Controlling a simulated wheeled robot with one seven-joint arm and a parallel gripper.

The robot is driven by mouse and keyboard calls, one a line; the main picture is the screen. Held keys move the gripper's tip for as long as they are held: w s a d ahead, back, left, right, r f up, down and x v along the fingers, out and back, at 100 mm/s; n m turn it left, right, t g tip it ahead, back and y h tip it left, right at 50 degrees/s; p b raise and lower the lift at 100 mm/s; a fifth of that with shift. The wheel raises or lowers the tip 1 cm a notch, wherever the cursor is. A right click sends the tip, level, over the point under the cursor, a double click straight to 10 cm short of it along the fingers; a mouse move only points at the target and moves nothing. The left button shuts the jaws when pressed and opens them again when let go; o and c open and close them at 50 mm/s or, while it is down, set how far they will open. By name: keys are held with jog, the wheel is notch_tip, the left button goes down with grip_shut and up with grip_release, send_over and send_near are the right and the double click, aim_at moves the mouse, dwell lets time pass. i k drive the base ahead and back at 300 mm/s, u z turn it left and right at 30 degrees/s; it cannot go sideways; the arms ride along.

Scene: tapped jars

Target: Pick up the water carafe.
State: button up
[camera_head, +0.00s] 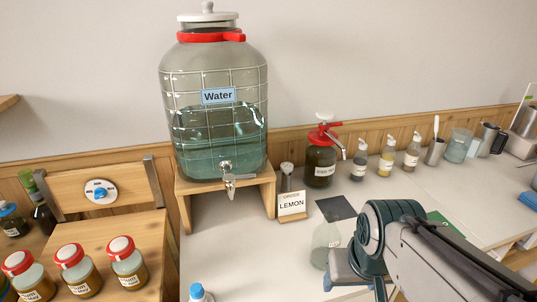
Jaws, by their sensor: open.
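A clear glass vessel with a small white label, which looks like the water carafe (326,246), stands upright on the pale counter (240,255), right of the middle. My gripper (352,274) is just right of it and in front, at the end of my dark green and grey arm. It is open and partly hidden by my own wrist. The gripper seems to overlap the carafe's lower right edge; I cannot tell whether they touch. A large glass jar labelled Water (217,125) with a metal tap stands on a wooden stand (265,192).
A red-topped pump jar (320,165), several pump bottles and a glass jug (458,145) line the wall. Red-lidded jars (128,262) stand at left; a blue-capped bottle (198,293) is at the front.

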aim_at(327, 236)
jog(key=u, duration=2.45)
jog(key=k, duration=0.55)
jog(key=z, duration=1.4)
